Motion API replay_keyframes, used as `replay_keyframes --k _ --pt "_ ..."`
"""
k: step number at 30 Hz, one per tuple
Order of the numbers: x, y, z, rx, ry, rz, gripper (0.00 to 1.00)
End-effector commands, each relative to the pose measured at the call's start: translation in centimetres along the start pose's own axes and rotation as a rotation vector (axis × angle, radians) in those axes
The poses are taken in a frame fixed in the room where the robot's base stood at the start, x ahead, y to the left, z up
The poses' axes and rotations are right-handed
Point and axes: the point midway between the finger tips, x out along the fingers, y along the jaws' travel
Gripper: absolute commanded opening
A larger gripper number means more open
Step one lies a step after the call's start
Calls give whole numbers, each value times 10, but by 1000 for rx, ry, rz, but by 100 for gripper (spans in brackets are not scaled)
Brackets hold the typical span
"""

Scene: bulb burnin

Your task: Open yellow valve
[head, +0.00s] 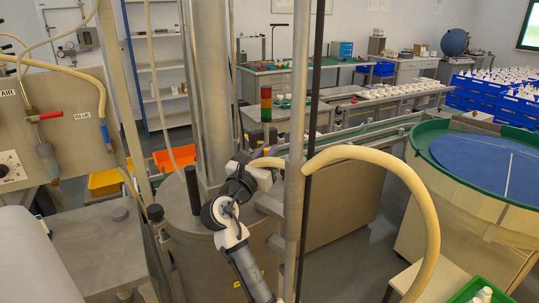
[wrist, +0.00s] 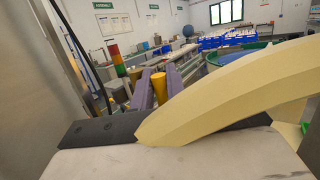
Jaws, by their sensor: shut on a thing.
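In the wrist view, the purple fingers of my gripper (wrist: 157,78) are shut on a yellow piece (wrist: 160,90), which looks like the yellow valve's handle. The fingers stand on either side of it and hide part of it. In the head view, my gripper (head: 268,153) is up against the steel post, beside the large steel tank. There the yellow valve is mostly hidden by the gripper and post, so I cannot tell how far it is turned.
A thick cream hose (head: 428,215) arches right of my gripper and crosses close before the wrist camera (wrist: 235,85). A steel post (head: 298,120) and dark rod (head: 314,110) stand by the gripper. A red-handled valve (head: 48,116) is on the left panel.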

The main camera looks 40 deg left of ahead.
Motion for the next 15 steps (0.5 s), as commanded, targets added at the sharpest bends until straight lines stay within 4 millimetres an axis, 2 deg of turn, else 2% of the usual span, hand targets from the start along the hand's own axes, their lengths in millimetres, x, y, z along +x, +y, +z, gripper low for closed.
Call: replay_keyframes --k 6,7,9,11,15 --pt "-1 1 0 -1 0 1 0" --pt "-1 1 0 -1 0 1 17" --pt "-1 1 0 -1 0 1 27" --pt "-1 1 0 0 0 1 34" --pt "0 0 0 0 1 1 36"
